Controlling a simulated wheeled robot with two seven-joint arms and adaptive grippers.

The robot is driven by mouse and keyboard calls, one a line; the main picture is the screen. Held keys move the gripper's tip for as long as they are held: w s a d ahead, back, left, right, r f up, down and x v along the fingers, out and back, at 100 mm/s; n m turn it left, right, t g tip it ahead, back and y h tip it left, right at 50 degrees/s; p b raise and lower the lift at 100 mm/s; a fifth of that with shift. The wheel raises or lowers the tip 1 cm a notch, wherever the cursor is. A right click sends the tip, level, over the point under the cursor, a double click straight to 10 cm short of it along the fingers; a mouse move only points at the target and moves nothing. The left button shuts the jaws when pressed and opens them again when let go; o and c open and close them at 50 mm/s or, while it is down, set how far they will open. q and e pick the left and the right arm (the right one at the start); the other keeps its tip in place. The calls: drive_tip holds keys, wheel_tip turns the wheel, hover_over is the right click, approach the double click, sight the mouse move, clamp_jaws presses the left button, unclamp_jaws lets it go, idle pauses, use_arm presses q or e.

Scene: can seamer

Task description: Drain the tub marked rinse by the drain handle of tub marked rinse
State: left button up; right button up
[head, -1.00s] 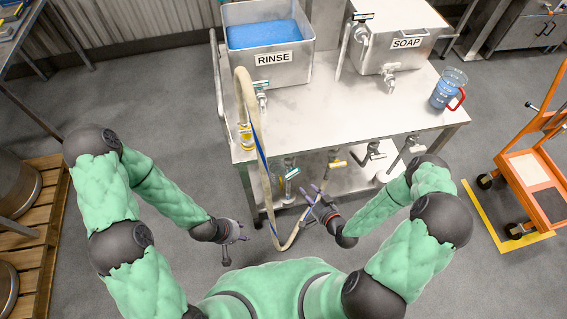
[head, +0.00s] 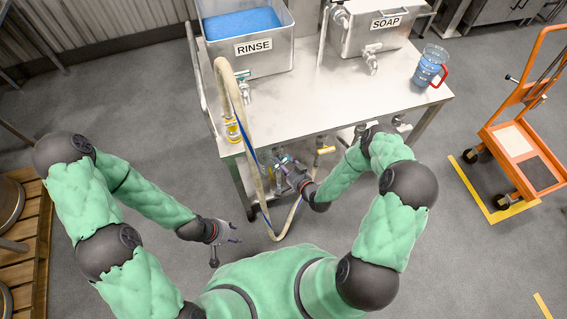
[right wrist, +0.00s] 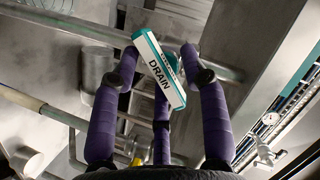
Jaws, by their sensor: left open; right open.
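The tub marked RINSE (head: 270,65) stands at the back left of the steel table, with blue liquid inside. A teal-and-white handle marked DRAIN (right wrist: 158,76) is in the middle of the right wrist view. My right gripper (head: 281,161) is open below the table's front edge. Its purple fingers (right wrist: 160,60) stand around the DRAIN handle, and I cannot tell whether they touch it. In the head view the gripper largely hides that handle. My left gripper (head: 230,240) is open and empty over the floor, left of the hose.
A beige hose (head: 224,92) loops over the table's left front and hangs beside my right gripper. A valve with a yellow handle (head: 325,150) is just to its right. The SOAP tub (head: 355,42) and a blue jug (head: 428,68) stand on the table. An orange cart (head: 515,140) is at right.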

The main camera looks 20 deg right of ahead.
drive_tip(key=shift+w+a+f, duration=0.1)
drive_tip(key=shift+w+a, duration=0.05)
drive_tip(key=shift+w, duration=0.15)
clamp_jaws()
drive_tip(key=n, duration=0.1)
drive_tip(key=n+h, duration=0.1)
drive_tip(key=n, duration=0.1)
drive_tip(key=shift+r+h+p, duration=0.2)
drive_tip(key=shift+h+p, duration=0.1)
drive_tip(key=shift+p, duration=0.1)
drive_tip(key=shift+r+n+h, duration=0.1)
drive_tip(key=shift+n+h, duration=1.2)
drive_tip(key=shift+n, duration=0.3)
